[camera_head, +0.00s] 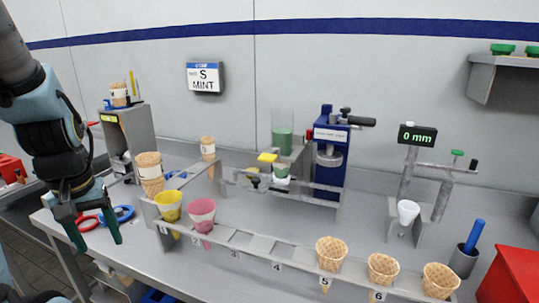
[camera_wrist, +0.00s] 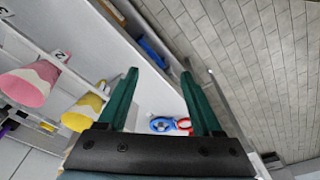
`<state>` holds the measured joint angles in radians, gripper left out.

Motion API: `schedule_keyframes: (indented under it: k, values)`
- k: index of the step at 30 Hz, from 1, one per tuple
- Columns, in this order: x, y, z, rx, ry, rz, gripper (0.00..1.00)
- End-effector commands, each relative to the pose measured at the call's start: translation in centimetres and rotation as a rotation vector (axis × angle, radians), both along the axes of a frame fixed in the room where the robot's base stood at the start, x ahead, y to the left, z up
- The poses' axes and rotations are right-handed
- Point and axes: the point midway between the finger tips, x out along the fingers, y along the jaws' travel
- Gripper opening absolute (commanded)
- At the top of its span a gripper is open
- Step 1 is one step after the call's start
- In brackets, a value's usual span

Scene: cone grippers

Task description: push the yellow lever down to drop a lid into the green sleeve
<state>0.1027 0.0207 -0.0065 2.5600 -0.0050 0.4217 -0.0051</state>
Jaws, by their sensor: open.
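The yellow lever (camera_head: 267,157) sticks out at the left of the dispenser in the middle of the bench, and looks raised. A clear tube with green contents (camera_head: 282,140) stands behind it. A small green and white piece (camera_head: 281,173) sits below the tube; I cannot tell whether it is the green sleeve, and no loose lid is clear. My gripper (camera_head: 96,240) is open and empty, pointing down at the bench's left front edge, far left of the lever. Its two green fingers show apart in the wrist view (camera_wrist: 158,75); the lever does not show there.
A numbered rail (camera_head: 254,247) along the front holds a yellow cup (camera_head: 169,205), a pink cup (camera_head: 202,214) and several cones. Stacked cones (camera_head: 149,172) stand left of the dispenser. A blue press (camera_head: 331,155) stands right of it. Red and blue rings (camera_head: 121,215) lie near my gripper.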

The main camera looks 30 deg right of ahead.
Motion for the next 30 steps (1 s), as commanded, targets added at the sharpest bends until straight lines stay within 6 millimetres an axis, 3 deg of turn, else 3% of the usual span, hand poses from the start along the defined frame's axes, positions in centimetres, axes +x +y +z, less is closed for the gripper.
schedule_keyframes:
  k: [2,5,11,15,20,25,30]
  values:
    - [0.0,0.0,0.0,0.000,0.000,0.000,0.67]
    - [0.2,-0.1,0.1,-0.001,0.000,0.003,0.56]
    - [3.6,-2.7,1.5,-0.019,0.011,0.063,0.33]
    - [7.7,-6.9,3.8,-0.040,0.034,0.159,0.17]
    - [11.3,-13.1,6.9,-0.059,0.067,0.284,0.00]
    - [13.4,-20.3,10.5,-0.066,0.097,0.408,0.00]
    - [13.5,-27.9,14.2,-0.065,0.120,0.531,0.00]
